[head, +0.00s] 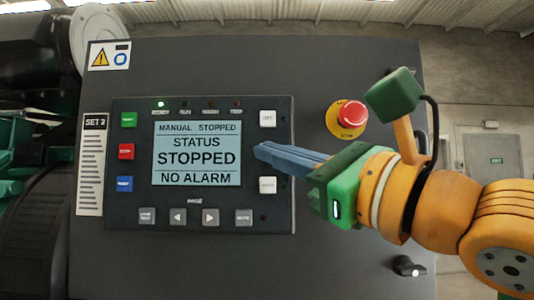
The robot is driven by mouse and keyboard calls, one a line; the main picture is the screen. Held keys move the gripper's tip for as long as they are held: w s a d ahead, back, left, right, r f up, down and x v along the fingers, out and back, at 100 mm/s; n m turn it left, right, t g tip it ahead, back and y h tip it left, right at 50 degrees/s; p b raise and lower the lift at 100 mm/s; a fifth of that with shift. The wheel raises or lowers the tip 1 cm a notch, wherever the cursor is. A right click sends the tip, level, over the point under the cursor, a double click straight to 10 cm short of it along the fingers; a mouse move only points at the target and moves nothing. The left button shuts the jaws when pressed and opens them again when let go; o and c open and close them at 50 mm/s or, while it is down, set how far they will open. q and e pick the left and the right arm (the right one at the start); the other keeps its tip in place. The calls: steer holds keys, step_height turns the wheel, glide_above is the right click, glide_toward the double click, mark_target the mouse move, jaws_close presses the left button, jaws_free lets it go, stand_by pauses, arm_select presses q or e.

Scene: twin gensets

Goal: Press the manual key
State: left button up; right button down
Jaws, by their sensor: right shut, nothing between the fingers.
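The control panel (200,203) is on the grey cabinet. Its screen (196,153) reads MANUAL STOPPED, STATUS STOPPED, NO ALARM. Two white keys are in its right column, an upper one (267,118) and a lower one (267,186); their small labels are too blurred to tell which is the manual key. My right gripper (260,150) is shut and empty, reaching in from the right. Its blue-grey fingertips appear between the two white keys, over the panel's right side; I cannot tell whether they touch it. My left gripper is not in view.
A green key (127,119), a red key (126,151) and a blue key (124,184) line the panel's left side. Several grey keys run below the screen. A red emergency stop (352,113) is above my right arm, and a switch (408,266) is below it.

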steer(key=shift+s, duration=0.55)
steer(key=shift+s+f, duration=0.1)
steer(key=s+b, duration=0.3)
steer(key=s, duration=0.3)
steer(key=shift+w, duration=0.15)
